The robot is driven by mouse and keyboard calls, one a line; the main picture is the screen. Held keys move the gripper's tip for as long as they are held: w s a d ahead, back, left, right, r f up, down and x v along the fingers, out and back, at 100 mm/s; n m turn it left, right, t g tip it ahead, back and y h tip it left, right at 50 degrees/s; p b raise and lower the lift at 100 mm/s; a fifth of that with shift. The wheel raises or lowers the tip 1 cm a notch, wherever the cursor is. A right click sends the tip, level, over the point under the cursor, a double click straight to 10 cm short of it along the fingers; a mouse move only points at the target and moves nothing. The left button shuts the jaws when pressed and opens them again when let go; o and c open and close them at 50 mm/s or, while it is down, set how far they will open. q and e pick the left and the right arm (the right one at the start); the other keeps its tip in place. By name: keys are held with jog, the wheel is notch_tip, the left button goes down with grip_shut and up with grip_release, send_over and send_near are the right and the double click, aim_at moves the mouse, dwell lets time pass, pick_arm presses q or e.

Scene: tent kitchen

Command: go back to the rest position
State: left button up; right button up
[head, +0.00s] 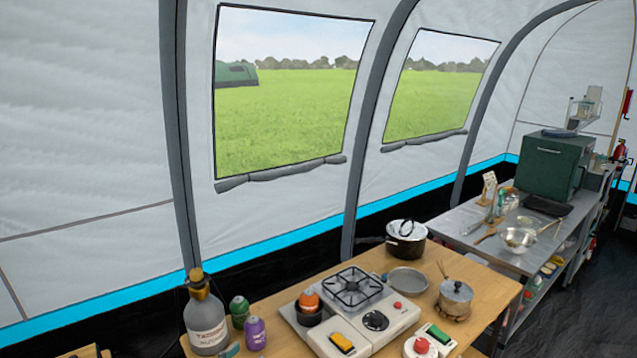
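Neither of my grippers shows in the head view, and no part of my arms is in the picture. The task names no object. Below me stands a wooden table (262,304) with cooking gear on it. A white camping stove (402,312) with a black grate is in its middle.
A dark pot (406,239), a grey pan (408,278) and a small lidded pot (456,293) stand on the table. A large bottle (206,319) is at its left end. A metal table (451,222) with a green box (552,166) stands beyond. Dark floor (574,318) is clear at right.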

pick_arm(q)
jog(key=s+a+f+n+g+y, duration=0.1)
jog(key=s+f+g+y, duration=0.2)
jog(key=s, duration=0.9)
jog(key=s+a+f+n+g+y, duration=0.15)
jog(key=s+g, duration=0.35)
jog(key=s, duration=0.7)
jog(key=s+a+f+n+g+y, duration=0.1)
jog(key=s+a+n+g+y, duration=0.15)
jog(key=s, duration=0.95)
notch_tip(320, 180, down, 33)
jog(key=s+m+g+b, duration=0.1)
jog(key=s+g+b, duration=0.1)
jog(key=b, duration=0.4)
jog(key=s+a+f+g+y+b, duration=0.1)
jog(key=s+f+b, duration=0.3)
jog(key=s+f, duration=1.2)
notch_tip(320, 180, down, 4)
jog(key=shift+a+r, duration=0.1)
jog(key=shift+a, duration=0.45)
